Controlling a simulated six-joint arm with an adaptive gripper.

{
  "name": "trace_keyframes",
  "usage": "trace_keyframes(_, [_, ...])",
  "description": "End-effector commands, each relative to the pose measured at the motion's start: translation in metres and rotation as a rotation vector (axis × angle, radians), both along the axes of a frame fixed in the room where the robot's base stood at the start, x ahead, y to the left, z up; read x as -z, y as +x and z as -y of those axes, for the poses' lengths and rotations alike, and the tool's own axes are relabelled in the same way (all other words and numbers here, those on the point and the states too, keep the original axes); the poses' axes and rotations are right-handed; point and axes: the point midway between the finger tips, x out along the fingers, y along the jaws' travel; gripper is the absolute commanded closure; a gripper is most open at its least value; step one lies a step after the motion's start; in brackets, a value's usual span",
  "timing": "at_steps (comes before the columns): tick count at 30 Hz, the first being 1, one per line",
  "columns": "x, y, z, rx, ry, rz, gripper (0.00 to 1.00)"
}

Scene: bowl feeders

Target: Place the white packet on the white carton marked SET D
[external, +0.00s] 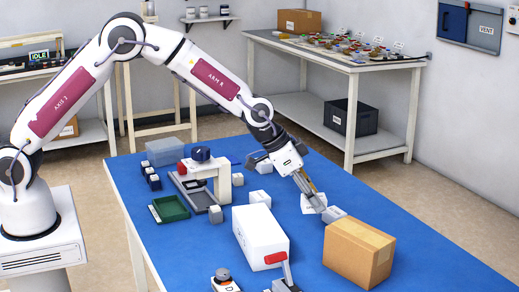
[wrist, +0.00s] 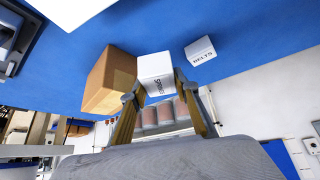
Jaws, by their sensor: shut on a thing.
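My gripper (external: 322,207) is shut on a small white packet (external: 334,214), seen beside the back left edge of the brown box. In the wrist view the packet (wrist: 155,73) sits between my two fingertips (wrist: 155,92), with a dark printed word on its side. Its height above the table is hard to tell. A large white carton (external: 261,238) stands on the blue table, left of my gripper and apart from it. Part of a white carton (wrist: 70,10) shows at the top left of the wrist view. I cannot read a SET D mark.
The brown box (external: 358,252) stands close to the packet. A small white box (wrist: 201,50) marked BELTS lies behind my gripper. A red-handled device (external: 281,268) stands before the carton. A green tray (external: 170,208) and a white press-like stand (external: 210,178) are further left.

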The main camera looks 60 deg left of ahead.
Motion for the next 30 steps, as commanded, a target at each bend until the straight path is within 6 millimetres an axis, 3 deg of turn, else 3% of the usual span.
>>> trace_keyframes(5, [-0.008, 0.004, -0.006, -0.009, 0.0, 0.002, 0.97])
trace_keyframes(12, [-0.041, 0.004, -0.024, -0.046, -0.002, 0.004, 0.97])
trace_keyframes(20, [-0.067, -0.019, -0.044, -0.069, -0.002, 0.001, 0.97])
trace_keyframes(30, [-0.085, -0.064, -0.057, 0.017, -0.002, -0.001, 0.97])
